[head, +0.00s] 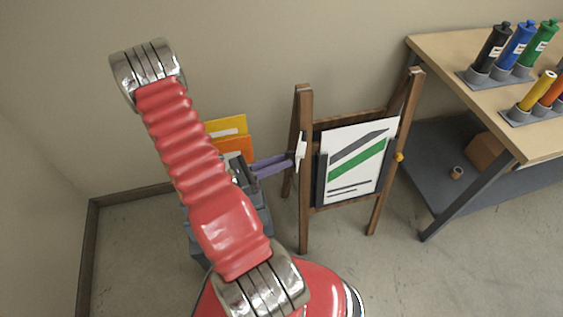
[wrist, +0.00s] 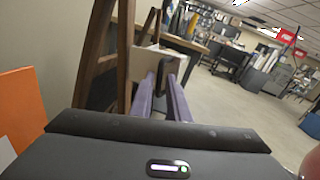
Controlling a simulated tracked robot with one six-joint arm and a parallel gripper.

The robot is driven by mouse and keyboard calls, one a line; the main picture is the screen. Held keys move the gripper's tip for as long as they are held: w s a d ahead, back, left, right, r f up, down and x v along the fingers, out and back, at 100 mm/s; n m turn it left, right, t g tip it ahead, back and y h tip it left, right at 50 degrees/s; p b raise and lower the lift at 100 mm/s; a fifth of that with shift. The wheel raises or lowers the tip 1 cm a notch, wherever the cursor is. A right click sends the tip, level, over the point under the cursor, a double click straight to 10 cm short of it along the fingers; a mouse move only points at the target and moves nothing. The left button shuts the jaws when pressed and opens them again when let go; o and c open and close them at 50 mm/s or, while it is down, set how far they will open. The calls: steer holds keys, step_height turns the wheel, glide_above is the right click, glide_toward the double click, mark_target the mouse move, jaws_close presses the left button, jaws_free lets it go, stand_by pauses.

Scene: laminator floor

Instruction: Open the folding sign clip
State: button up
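The folding sign (head: 304,215) is a dark wooden A-frame standing on the floor, holding a white sheet (head: 357,160) with grey and green stripes. A dark upright strip (head: 320,180) runs along the sheet's left edge, perhaps the clip. A small white piece (head: 301,150) shows at the left post. My gripper (head: 291,163) has two purple fingers pointing right, with tips by this post. In the wrist view, my gripper (wrist: 161,80) has a gap between its fingers, and a dark loop-like part (wrist: 163,72) appears between or just beyond the tips. Contact cannot be made out.
A wooden-topped table (head: 455,50) stands at right with several coloured bottles in grey holders; its lower shelf (head: 440,165) holds a small roll. Orange and yellow folders (head: 228,130) are by my arm. The front floor is clear.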

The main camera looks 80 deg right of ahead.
steer(key=shift+s+d, duration=0.25)
jaws_close()
stand_by(1.4)
